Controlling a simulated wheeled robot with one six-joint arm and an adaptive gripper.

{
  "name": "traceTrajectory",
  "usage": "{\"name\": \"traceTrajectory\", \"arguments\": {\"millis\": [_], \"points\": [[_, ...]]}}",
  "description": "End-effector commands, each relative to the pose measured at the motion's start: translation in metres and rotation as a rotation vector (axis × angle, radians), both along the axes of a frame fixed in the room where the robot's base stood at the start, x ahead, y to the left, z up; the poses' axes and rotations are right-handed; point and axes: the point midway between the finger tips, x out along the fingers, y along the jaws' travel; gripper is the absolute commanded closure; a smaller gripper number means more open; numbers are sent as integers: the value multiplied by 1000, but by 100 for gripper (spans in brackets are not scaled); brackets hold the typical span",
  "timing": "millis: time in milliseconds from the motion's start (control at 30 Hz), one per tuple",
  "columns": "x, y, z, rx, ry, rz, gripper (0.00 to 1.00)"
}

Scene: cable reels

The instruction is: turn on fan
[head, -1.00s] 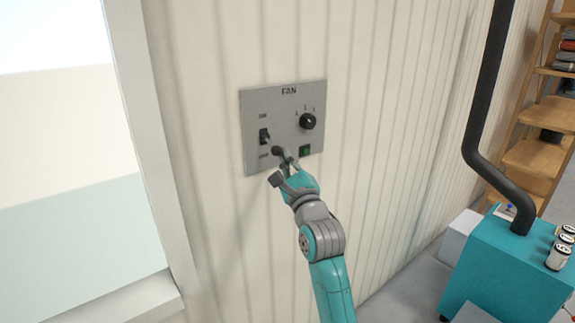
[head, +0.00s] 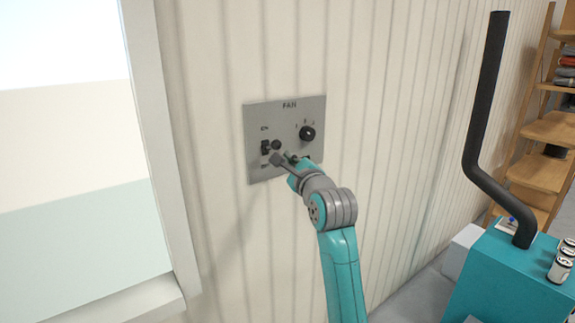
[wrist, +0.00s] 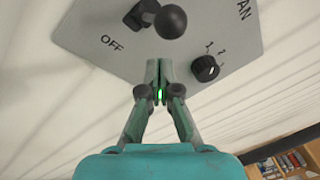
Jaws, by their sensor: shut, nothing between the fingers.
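The grey FAN panel (head: 313,108) is on the ribbed wall. Its toggle switch (head: 265,147) is at the panel's left, with a dark lever ending in a black ball. In the wrist view the ball (wrist: 172,20) sticks out toward the camera, with the OFF label (wrist: 110,42) at its lower left. I cannot tell which way the switch is set. My gripper (wrist: 159,70) is shut and empty, its tips just short of the ball in that view. In the head view my gripper (head: 280,158) is just below the lever; contact is unclear.
A black rotary knob (head: 307,133) is at the panel's right; it also shows in the wrist view (wrist: 205,68). A window frame stands at the left. A teal box (head: 500,275) with a black pipe (head: 487,100) stands right.

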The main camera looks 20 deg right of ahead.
Motion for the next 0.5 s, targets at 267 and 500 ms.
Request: {"name": "traceTrajectory", "arguments": {"millis": [267,500], "points": [[0,-14,-15,-1,0,3,100],[-39,-15,-4,-1,0,3,100]]}}
